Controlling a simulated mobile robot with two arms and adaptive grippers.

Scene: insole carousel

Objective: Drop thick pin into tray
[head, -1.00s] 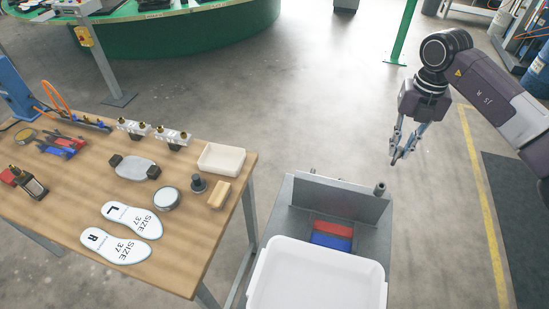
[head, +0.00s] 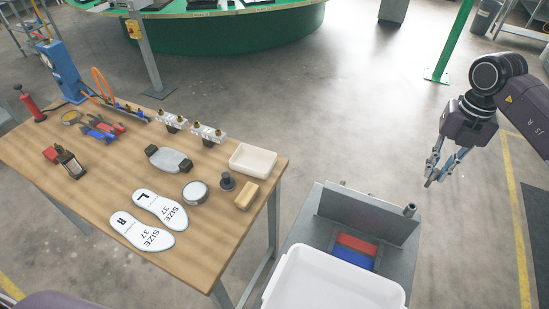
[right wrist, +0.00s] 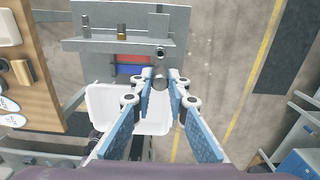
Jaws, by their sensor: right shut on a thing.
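My right gripper (head: 432,181) hangs in the air above the far right corner of the grey cart, fingers pointing down. In the right wrist view its fingers (right wrist: 167,88) are closed in on a small, dark, round-ended piece (right wrist: 160,85), apparently the thick pin, mostly hidden by the fingers. A small white tray (head: 254,158) stands empty on the far right part of the wooden table, well left of the gripper. A larger white bin (head: 290,292) sits on the front of the cart; it also shows in the right wrist view (right wrist: 97,97). My left gripper is out of view.
The grey cart (head: 322,222) has an upright back plate and a short post (head: 410,209) near the gripper. Red (head: 357,243) and blue (head: 354,258) blocks lie behind the bin. The table (head: 100,187) holds insoles, a round tin and a tan block. Floor separates table and cart.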

